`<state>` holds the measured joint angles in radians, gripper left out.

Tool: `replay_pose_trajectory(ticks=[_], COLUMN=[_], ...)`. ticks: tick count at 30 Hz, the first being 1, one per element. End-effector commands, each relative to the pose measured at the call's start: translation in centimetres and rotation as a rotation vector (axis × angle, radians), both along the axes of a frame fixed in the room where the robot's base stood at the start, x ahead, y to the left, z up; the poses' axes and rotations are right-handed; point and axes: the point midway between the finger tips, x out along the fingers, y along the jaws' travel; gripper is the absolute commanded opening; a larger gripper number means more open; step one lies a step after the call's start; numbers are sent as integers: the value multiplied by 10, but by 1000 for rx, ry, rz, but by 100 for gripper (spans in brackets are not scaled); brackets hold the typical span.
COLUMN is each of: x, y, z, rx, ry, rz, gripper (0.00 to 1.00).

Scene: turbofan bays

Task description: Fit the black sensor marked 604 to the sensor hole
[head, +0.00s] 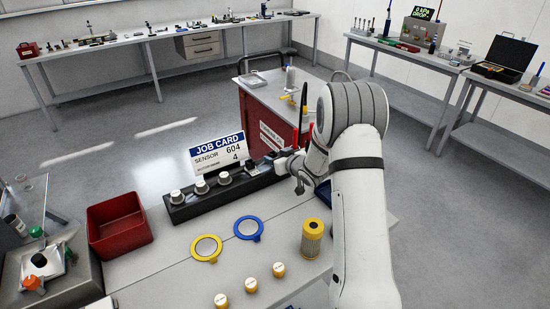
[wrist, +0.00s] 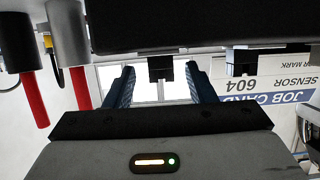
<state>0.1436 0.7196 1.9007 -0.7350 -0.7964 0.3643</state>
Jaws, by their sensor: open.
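In the head view my gripper (head: 292,166) is at the right end of a black rack (head: 215,201). The rack holds several sensors with pale round tops, one of them a sensor (head: 201,186) near its left end. The job card (head: 221,153) behind it reads sensor 604. In the wrist view, which is upside down, my gripper (wrist: 160,85) is open, its blue fingers apart. A small black block (wrist: 160,68) shows between them, under a wide black bar; I cannot tell if it touches them. No 604 mark on a sensor is readable. I see no sensor hole.
A red bin (head: 119,226), a yellow ring (head: 206,248), a blue ring (head: 248,228), a yellow-ended canister (head: 312,239) and several yellow-capped jars lie on the near bench. A red cart (head: 262,122) stands behind. Red rods (wrist: 31,98) show in the wrist view.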

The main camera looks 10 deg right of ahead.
Motion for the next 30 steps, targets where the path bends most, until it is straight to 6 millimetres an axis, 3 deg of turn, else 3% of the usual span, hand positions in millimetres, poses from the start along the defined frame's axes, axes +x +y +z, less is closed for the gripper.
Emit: replay_pose_trajectory(ticks=[9, 27, 30], x=[4, 4, 4], y=[2, 3, 3], z=[-2, -2, -2], rx=[0, 0, -1], ry=[0, 1, 0], rz=[0, 1, 1], gripper=[49, 1, 1])
